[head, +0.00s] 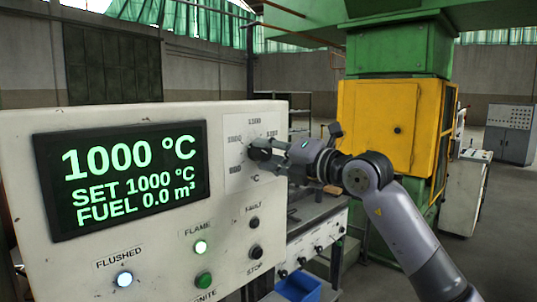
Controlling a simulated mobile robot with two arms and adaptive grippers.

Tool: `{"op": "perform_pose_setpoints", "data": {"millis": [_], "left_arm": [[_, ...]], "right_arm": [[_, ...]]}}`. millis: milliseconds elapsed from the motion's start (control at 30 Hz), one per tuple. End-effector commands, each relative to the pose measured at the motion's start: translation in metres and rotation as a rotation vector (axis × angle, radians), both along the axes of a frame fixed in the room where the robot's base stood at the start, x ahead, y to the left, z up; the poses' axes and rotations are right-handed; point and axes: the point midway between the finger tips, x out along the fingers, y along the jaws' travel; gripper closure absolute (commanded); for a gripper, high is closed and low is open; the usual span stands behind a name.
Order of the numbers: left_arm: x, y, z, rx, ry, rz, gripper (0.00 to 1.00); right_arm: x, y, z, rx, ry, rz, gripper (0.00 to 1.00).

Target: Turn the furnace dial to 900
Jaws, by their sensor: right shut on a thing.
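The furnace dial sits on the white scale plate (238,174) at the upper right of the control panel (60,265). The plate has temperature marks around the dial and °C below. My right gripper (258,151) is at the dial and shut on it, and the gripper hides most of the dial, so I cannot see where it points. The display (125,175) at the panel's left reads 1000 °C, SET 1000 °C and FUEL 0.0 m³ in green. My left gripper is not in view.
Below the dial are the lit FLUSHED lamp (124,279), the lit FLAME lamp (200,247), a green button (203,280) and dark FAULT and STOP controls. A workbench (318,243) and a yellow and green machine (385,125) stand behind my right arm.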

Motion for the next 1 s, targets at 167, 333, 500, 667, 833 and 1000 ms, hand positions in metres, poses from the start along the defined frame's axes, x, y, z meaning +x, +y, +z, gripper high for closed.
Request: {"op": "perform_pose_setpoints", "data": {"millis": [167,333,500,667,833,1000], "left_arm": [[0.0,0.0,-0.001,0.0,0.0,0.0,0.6],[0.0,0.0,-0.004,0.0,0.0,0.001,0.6],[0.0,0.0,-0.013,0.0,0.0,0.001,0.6],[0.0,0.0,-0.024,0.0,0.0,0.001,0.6],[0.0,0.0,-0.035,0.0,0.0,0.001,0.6],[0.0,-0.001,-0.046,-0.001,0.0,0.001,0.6]], "right_arm": [[0.0,0.0,-0.002,-0.004,0.0,-0.001,0.93],[0.001,0.0,-0.003,-0.028,-0.022,-0.001,0.93],[0.001,-0.001,-0.004,-0.087,-0.082,-0.002,0.93],[0.0,0.0,-0.005,-0.177,-0.171,-0.001,0.93],[0.001,0.0,-0.005,-0.289,-0.284,-0.001,0.93],[0.001,-0.001,-0.005,-0.404,-0.397,-0.002,0.93]]}}
